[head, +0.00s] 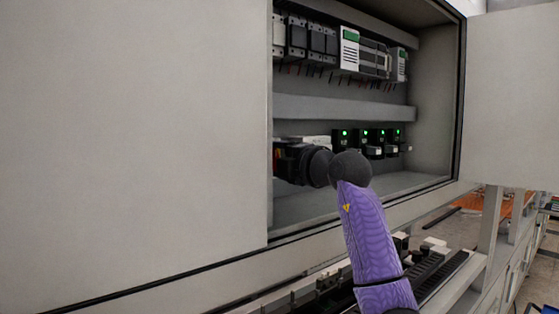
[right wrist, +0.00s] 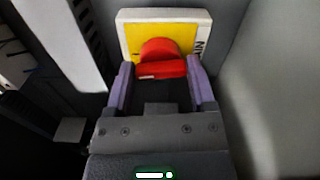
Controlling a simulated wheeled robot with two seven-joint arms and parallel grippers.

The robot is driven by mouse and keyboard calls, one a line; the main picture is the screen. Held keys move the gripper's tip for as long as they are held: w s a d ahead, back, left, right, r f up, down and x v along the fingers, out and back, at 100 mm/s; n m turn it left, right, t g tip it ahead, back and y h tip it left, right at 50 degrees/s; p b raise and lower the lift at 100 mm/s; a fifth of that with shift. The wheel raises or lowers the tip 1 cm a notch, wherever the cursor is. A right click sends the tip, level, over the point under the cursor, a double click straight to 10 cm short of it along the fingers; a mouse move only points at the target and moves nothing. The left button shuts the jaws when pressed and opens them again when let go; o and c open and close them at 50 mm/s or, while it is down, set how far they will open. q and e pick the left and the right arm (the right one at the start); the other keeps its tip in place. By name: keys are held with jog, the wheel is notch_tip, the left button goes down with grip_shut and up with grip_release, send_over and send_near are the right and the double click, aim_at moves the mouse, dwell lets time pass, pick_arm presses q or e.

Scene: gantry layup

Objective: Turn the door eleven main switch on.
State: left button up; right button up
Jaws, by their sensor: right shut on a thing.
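The main switch has a red rotary handle (right wrist: 162,62) on a yellow plate (right wrist: 132,38) with a pale frame, seen in the right wrist view. Part of a dark lettering shows at the plate's right side. My right gripper (right wrist: 160,80) has its two purple fingers on either side of the red handle and is shut on it. In the head view my right gripper (head: 280,160) reaches into the open cabinet, and its tip and most of the switch are hidden behind the pale panel's edge. My left gripper is not in view.
The cabinet (head: 340,107) holds rails with several modules and several green-lit devices (head: 381,135). A large pale panel (head: 130,130) covers the left. An open door (head: 512,100) stands at the right. Below lies a bench with dark parts (head: 440,270).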

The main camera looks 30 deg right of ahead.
jog(key=shift+m, duration=0.6)
jog(key=o, duration=0.9)
jog(key=shift+c, duration=0.2)
jog(key=o, duration=0.3)
jog(key=shift+d, duration=0.1)
jog(key=shift+o, duration=0.2)
jog(key=s+b, duration=0.3)
jog(key=s+f+b, duration=0.1)
jog(key=s, duration=0.1)
jog(key=shift+s+d, duration=0.1)
jog(key=shift+d, duration=0.1)
jog(key=shift+m, duration=0.3)
jog(key=s, duration=0.1)
jog(key=s+b, duration=0.1)
jog(key=s, duration=0.1)
jog(key=s+r+b, duration=0.1)
jog(key=shift+s+d, duration=0.2)
jog(key=shift+s, duration=0.2)
